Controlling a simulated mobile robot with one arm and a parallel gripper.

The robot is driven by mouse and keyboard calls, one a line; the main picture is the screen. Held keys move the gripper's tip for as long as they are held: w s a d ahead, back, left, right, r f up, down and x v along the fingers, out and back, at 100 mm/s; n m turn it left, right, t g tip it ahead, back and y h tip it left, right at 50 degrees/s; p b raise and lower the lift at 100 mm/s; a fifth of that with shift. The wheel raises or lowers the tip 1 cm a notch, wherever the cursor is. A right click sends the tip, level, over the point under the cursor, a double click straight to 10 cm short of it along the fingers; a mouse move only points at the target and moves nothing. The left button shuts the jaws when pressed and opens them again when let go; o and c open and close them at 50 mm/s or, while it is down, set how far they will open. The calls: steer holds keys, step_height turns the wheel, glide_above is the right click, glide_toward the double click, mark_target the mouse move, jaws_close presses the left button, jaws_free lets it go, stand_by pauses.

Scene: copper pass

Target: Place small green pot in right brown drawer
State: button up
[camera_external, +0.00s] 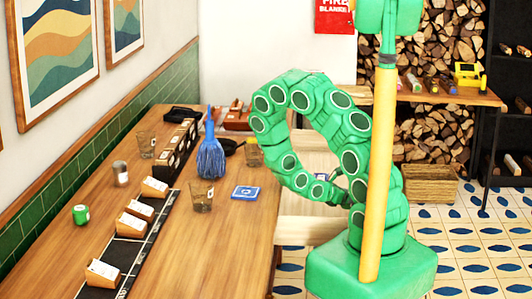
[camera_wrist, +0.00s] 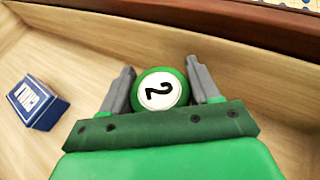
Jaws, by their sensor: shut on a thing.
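My gripper (camera_wrist: 161,68) is shut on a round green thing (camera_wrist: 178,77) with a white disc marked 2. I cannot tell whether it is a ball or a small pot seen from above. Gripper and thing are inside or just over an open pale wooden drawer (camera_wrist: 240,75); contact with its floor cannot be judged. In the external view the pale drawer (camera_external: 305,230) sticks out from the counter, and my curled green arm hides much of it and the gripper's tip. A small green pot or can (camera_external: 81,214) stands on the counter at left.
A blue box (camera_wrist: 37,102) lies in the drawer at left. A yellow post (camera_external: 377,180) stands in front of my arm.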

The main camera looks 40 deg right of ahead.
steer(key=o, duration=0.9)
steer(key=shift+s+f, duration=0.1)
steer(key=shift+f, duration=0.1)
steer(key=shift+r, duration=0.1)
steer(key=shift+r, duration=0.6)
steer(key=a+r, duration=0.2)
steer(key=shift+w+a+r, duration=0.1)
steer(key=shift+w+a, duration=0.25)
steer(key=shift+w, duration=0.05)
steer(key=shift+r, duration=2.95)
